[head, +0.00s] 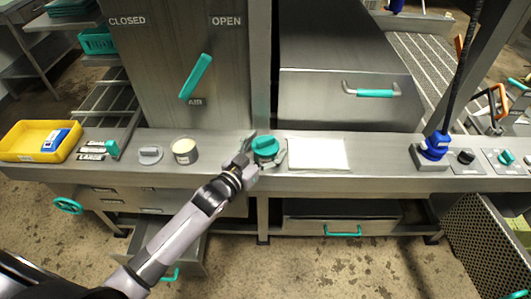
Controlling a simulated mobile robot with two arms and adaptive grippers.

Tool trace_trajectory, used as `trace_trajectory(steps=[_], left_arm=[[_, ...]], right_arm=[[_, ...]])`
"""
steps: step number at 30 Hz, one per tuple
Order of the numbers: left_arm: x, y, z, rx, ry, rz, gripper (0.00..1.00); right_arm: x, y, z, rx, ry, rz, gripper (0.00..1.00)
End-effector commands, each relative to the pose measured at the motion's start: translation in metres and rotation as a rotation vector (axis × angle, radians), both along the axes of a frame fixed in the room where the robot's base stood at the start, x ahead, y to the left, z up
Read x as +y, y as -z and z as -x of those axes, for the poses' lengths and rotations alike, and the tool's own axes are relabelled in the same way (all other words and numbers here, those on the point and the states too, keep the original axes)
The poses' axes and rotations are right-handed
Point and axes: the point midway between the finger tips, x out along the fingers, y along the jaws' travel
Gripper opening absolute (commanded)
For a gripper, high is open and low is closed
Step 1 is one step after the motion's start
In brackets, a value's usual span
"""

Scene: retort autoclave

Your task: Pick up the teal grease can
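The teal grease can (265,145) stands on the narrow steel ledge near the middle of the head view. Its round teal top shows; its lower side is partly hidden by my gripper. My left gripper (267,148) reaches up to it from the lower left. Its fingers are spread, one at the can's left side and one at its lower right. The can sits between them; whether either finger touches it is hard to tell. My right gripper is not in view.
A pale-topped can (185,150) and a grey round item (150,154) stand left on the ledge, beyond them a yellow tray (38,141). A white sheet (317,153) lies just right of the teal can. A blue-based lever (434,147) stands farther right. A steel panel rises behind.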

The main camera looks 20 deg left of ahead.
Motion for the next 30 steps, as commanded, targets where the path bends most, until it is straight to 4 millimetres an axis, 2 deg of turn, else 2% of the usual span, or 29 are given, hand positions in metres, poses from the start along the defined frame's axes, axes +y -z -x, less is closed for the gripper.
trace_trajectory(steps=[2, 27, 30], left_arm=[[0.0003, 0.0, 0.0001, 0.0, 0.0, 0.0, 0.66], [0.0003, 0.0, 0.0002, 0.0, 0.0, 0.0, 0.1], [0.0002, -0.0013, 0.0, -0.003, 0.0, 0.0, 0.1]], right_arm=[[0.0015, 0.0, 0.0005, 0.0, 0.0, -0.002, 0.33], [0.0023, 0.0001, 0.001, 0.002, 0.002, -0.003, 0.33], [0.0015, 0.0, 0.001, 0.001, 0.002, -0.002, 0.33]])
